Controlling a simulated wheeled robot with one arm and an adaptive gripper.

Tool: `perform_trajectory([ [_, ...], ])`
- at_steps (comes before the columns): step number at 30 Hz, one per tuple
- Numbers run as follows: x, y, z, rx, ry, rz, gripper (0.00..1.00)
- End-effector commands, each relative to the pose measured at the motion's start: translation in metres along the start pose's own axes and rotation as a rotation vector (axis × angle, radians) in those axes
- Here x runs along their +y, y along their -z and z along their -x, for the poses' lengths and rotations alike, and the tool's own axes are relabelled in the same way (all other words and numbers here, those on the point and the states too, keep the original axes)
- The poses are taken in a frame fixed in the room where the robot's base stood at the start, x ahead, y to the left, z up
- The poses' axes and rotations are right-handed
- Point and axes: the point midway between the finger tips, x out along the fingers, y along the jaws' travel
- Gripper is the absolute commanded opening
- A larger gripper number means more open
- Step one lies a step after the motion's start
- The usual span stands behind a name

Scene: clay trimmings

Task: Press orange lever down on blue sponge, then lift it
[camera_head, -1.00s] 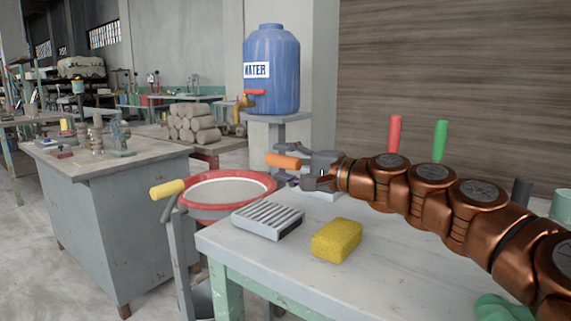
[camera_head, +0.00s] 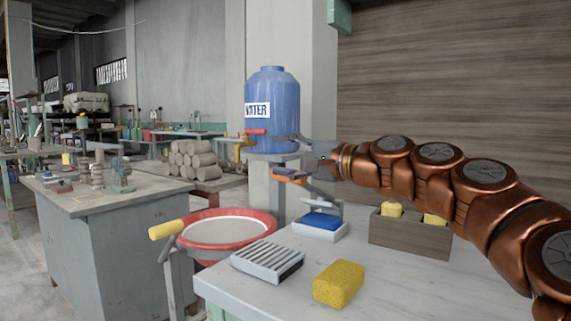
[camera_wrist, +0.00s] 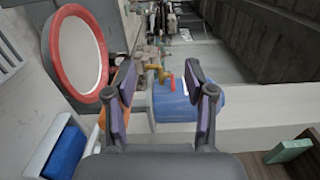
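The orange lever (camera_head: 289,179) shows in the head view as a short orange bar, partly covered by the lower finger of my gripper (camera_head: 284,155). The blue sponge (camera_head: 322,220) lies in a white tray (camera_head: 320,233) at the table's back edge, below my gripper. In the wrist view my gripper (camera_wrist: 163,88) has its fingers spread, with nothing between them. A bit of the orange lever (camera_wrist: 101,119) shows beside the left finger. I cannot tell whether they touch. The blue sponge (camera_wrist: 66,151) is at the lower left there.
A red-rimmed basin (camera_head: 272,223) with a yellow handle (camera_head: 165,229) stands left of the table. A slotted grey block (camera_head: 267,262) and yellow sponge (camera_head: 339,284) lie in front. A wooden box (camera_head: 409,236) sits beneath my arm. A blue water barrel (camera_head: 272,106) stands behind.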

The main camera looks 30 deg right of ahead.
Motion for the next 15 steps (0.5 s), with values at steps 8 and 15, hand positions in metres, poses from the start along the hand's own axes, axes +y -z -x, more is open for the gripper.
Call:
perform_trajectory([
  [8,0.0,0.0,0.001,0.001,0.001,0.0,0.54],
  [15,0.0,0.0,0.013,0.001,0.001,0.001,0.54],
])
